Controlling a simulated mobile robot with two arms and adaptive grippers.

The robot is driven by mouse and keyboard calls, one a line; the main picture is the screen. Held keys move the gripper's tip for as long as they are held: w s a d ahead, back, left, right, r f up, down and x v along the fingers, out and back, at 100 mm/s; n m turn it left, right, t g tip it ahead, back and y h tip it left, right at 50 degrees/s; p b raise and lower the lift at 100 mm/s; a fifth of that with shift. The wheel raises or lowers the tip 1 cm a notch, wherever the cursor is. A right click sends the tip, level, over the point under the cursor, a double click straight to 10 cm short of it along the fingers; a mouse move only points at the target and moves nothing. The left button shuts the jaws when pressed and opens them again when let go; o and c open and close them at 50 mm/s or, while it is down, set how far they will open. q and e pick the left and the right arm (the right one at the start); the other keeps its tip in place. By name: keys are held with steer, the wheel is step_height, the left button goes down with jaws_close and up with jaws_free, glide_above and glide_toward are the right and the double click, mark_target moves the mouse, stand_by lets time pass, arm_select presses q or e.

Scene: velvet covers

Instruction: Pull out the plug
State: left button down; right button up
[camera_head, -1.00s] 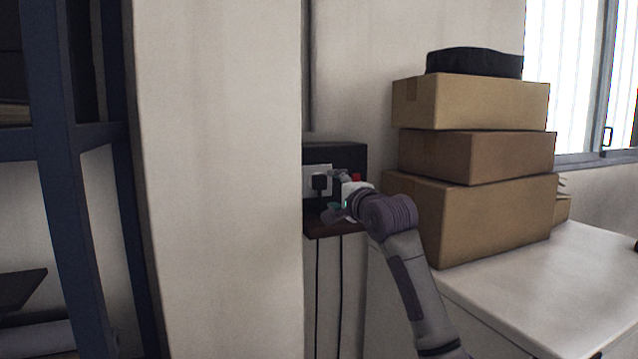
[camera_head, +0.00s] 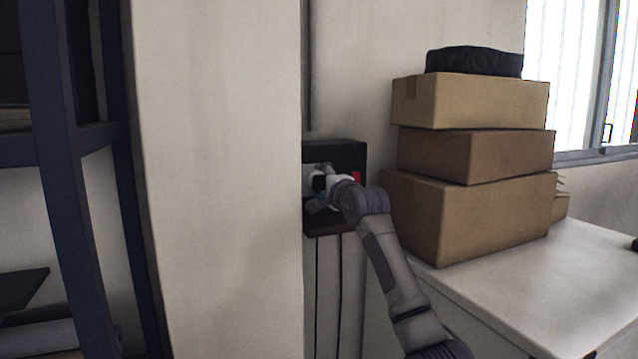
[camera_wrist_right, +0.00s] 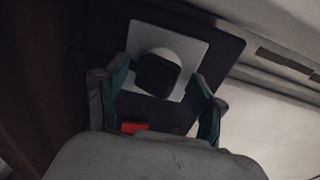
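The black plug (camera_wrist_right: 157,76) sits in the white socket plate (camera_wrist_right: 190,52) in the right wrist view. The plate is mounted on a dark panel (camera_wrist_right: 228,50). My right gripper (camera_wrist_right: 161,70) is open, with one teal-lined finger on each side of the plug. A gap shows between the plug and each finger, so neither seems to touch it. In the head view my right gripper (camera_head: 323,187) is at the socket and largely hides plug and plate. My left gripper is in neither view.
A red part (camera_head: 356,178) is on the panel beside my gripper. Below is a brown ledge (camera_head: 330,228) with two hanging cables (camera_head: 340,290). A pale wall (camera_head: 220,180) stands close left. Stacked cardboard boxes (camera_head: 470,215) sit on a white counter (camera_head: 560,285) at right.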

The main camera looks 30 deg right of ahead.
steer(key=shift+f, duration=0.3)
stand_by(0.9)
steer(key=shift+c, duration=0.4)
steer(key=shift+s+r, duration=0.1)
steer(key=shift+r, duration=0.05)
jaws_close()
steer(key=shift+s, duration=0.2)
